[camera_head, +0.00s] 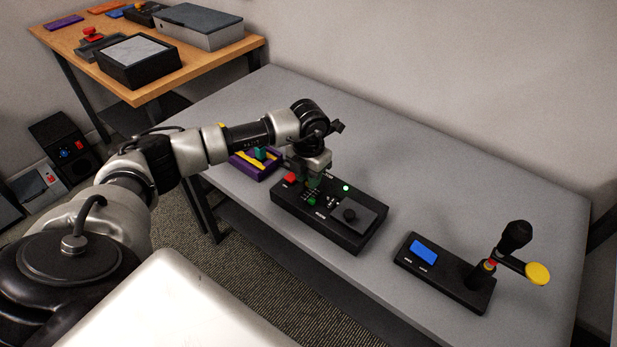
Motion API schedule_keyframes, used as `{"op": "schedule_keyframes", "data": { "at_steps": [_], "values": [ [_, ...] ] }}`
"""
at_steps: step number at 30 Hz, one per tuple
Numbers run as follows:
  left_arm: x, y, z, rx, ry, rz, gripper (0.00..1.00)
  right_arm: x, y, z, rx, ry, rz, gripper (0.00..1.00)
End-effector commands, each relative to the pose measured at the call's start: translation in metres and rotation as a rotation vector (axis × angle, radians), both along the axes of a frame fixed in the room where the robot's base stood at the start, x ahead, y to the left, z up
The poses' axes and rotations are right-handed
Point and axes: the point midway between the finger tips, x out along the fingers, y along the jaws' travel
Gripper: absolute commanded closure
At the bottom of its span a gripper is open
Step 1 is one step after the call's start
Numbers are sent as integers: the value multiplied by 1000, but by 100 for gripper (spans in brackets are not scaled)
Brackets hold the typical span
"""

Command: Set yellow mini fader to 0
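My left gripper (314,179) points down over the black control box (330,215), close to the box's red button (290,178). Its fingertips are small and dark here, and I cannot tell whether they are open or touch anything. A purple box (262,172) with yellow parts (245,158) and a green knob sits just left of the black box, partly behind my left arm. I cannot make out clearly which part is the yellow mini fader. My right gripper is not in view.
The table behind the boxes is clear. A wooden table (200,55) with boxes stands at back left.

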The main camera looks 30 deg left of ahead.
Motion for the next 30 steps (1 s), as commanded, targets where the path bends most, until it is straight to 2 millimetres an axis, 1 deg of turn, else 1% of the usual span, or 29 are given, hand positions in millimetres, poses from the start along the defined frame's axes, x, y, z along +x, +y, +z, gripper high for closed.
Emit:
{"op": "schedule_keyframes", "data": {
  "at_steps": [4, 11, 12, 17, 18, 25, 30],
  "values": [
    [0, 0, -8, 0, 0, 0, 72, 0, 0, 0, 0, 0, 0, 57],
    [0, 0, -9, 0, -1, 0, 72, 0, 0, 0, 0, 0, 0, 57],
    [0, 0, -9, 0, -1, 0, 74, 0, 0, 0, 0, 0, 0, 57],
    [0, 0, -9, 0, -1, -1, 98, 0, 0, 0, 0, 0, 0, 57],
    [0, 0, -9, 0, -1, -1, 100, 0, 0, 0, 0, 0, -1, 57],
    [-1, 0, -8, 0, 0, -1, 100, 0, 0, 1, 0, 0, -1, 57],
    [-12, 2, -8, 1, 2, -2, 100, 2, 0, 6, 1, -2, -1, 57]
  ]
}}
